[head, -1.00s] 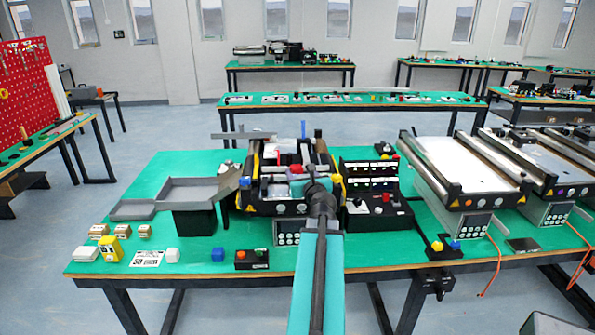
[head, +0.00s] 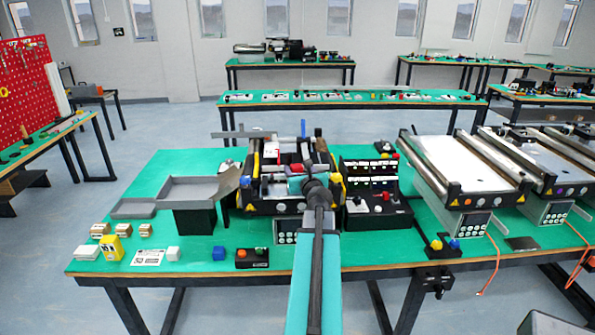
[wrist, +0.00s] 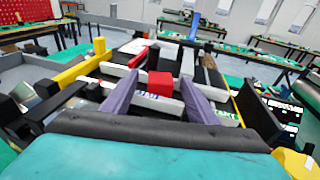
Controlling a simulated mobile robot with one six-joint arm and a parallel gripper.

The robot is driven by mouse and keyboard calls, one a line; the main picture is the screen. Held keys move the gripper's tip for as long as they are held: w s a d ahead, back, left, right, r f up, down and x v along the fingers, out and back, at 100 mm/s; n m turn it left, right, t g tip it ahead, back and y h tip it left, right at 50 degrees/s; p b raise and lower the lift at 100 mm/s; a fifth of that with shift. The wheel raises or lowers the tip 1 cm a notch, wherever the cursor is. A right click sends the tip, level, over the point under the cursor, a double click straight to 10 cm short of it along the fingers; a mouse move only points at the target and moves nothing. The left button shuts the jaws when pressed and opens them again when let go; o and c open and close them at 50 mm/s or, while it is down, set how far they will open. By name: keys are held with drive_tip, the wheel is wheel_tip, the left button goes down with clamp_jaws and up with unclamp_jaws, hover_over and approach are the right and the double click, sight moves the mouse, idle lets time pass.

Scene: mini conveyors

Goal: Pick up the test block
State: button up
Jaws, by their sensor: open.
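A red block (wrist: 160,84) stands on the conveyor between my two purple-grey fingers in the wrist view; I take it as the test block, though no label confirms this. A white part with blue marks lies just below it in that view. My gripper (wrist: 158,101) is open, with one finger on each side of the red block and gaps between. In the head view my gripper (head: 305,180) is over the mini conveyor (head: 278,208), and my own arm hides much of that area.
Dark and pale bars lie on the conveyor around the fingers. A black control box (head: 378,212) stands to the right. A grey tray (head: 200,190) is at the left.

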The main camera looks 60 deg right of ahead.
sight(298, 168)
drive_tip(key=c, duration=1.2)
drive_tip(key=shift+r, duration=0.1)
drive_tip(key=shift+r, duration=1.75)
drive_tip(key=s+a, duration=0.2)
drive_tip(key=a, duration=0.1)
drive_tip(key=s+a, duration=0.1)
drive_tip(key=shift+a+r+b, duration=0.15)
drive_tip(key=shift+b, duration=0.2)
drive_tip(key=shift+a+b, duration=0.1)
drive_tip(key=shift+b, duration=0.9)
drive_tip(key=b, duration=0.4)
drive_tip(key=shift+s+a, duration=0.1)
drive_tip(key=shift+a, duration=0.25)
drive_tip(key=b, duration=0.3)
drive_tip(key=shift+s+a+b, duration=0.25)
drive_tip(key=shift+a+b, duration=0.05)
drive_tip(key=shift+b, duration=0.05)
